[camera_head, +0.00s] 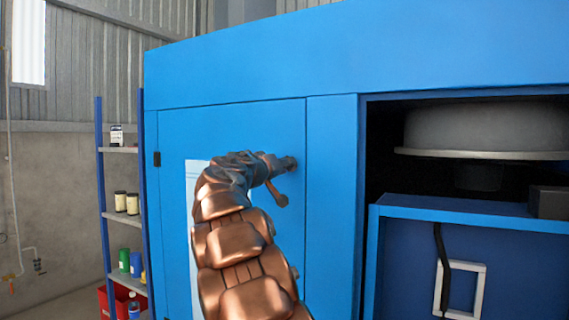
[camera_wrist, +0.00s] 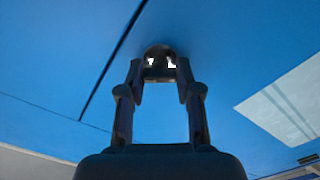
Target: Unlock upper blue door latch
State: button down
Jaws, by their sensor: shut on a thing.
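The blue door (camera_head: 230,125) is closed flush in the blue cabinet front, left of the open bay. Its upper latch is a small dark round knob (camera_wrist: 159,52) near the door's seam in the wrist view. My gripper (camera_wrist: 160,78) has its two fingers on either side of the latch's lower part, shut on it. In the head view my gripper (camera_head: 277,166) is at the door's upper right, close to the seam. My arm and gripper mostly hide the latch there, so its exact turn cannot be told.
A white sheet (camera_wrist: 285,103) is on the door. To the right is an open bay with a grey round tank (camera_head: 485,127) and a lower blue panel with a white frame (camera_head: 481,290). At left a shelf (camera_head: 122,215) holds jars and bottles, with a red bin (camera_head: 122,300) below.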

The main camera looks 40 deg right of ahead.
jog(key=shift+r+n+p, duration=0.1)
jog(key=shift+n+p, duration=3.75)
jog(key=shift+n, duration=1.25)
jog(key=c, duration=0.8)
grip_release()
jog(key=v, duration=1.2)
jog(key=shift+f, duration=0.2)
